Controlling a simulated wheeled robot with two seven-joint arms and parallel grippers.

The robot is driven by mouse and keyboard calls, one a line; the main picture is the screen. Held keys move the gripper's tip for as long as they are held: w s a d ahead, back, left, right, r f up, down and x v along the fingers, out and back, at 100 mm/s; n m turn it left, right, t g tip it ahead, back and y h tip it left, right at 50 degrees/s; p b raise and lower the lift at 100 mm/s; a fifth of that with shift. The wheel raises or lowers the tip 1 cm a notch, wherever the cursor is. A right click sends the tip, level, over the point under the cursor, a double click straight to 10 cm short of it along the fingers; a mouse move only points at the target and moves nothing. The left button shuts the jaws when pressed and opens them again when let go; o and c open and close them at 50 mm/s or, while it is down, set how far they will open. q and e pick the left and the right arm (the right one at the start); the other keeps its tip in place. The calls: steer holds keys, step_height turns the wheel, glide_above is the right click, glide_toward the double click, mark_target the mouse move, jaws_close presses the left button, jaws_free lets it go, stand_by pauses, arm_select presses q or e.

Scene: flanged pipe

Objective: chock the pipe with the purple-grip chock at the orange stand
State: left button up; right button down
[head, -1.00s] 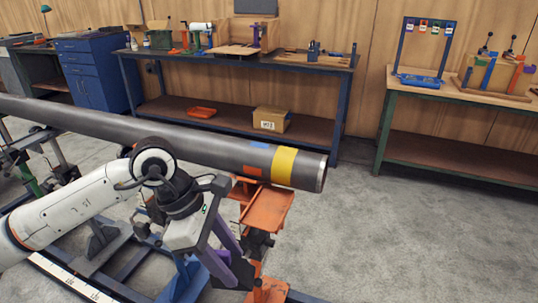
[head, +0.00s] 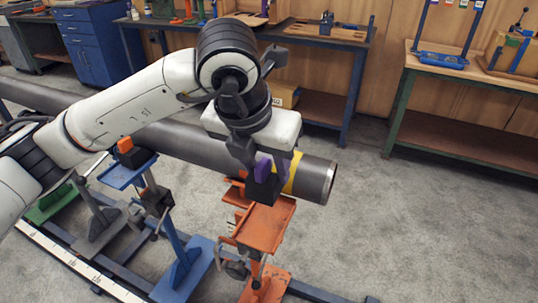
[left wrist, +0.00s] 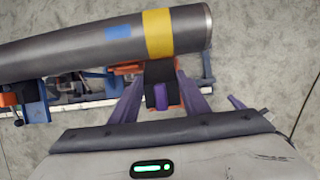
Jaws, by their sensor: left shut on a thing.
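The grey pipe (head: 318,178) runs from the left to its open end, with a yellow band (head: 292,178) near that end. The orange stand (head: 266,228) is under this end. My left gripper (head: 265,172) is shut on the black chock (head: 262,190) with the purple grip, over the stand's plate on the near side of the pipe. In the left wrist view the purple grip (left wrist: 161,95) shows between my purple fingers, with the chock close to the pipe below the yellow band. I cannot tell whether the chock touches pipe or plate. My right gripper is out of view.
A blue stand (head: 180,258) is left of the orange one, with an orange-grip chock (head: 127,150) on its plate. A white scale (head: 75,268) runs along the floor rail. Benches (head: 330,36) stand behind; the floor at right is clear.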

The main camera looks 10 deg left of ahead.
arm_select(q)
steer(key=shift+s+f, duration=0.1)
steer(key=shift+f, duration=0.45)
steer(key=shift+f+b, duration=0.3)
steer(key=shift+b, duration=0.1)
step_height(320, 180, down, 2)
steer(key=shift+f+b, duration=0.1)
steer(key=shift+b, duration=0.35)
steer(key=shift+f+b, duration=0.5)
steer(key=shift+f, duration=0.45)
steer(key=shift+f+b, duration=0.6)
steer(key=shift+f, duration=0.8)
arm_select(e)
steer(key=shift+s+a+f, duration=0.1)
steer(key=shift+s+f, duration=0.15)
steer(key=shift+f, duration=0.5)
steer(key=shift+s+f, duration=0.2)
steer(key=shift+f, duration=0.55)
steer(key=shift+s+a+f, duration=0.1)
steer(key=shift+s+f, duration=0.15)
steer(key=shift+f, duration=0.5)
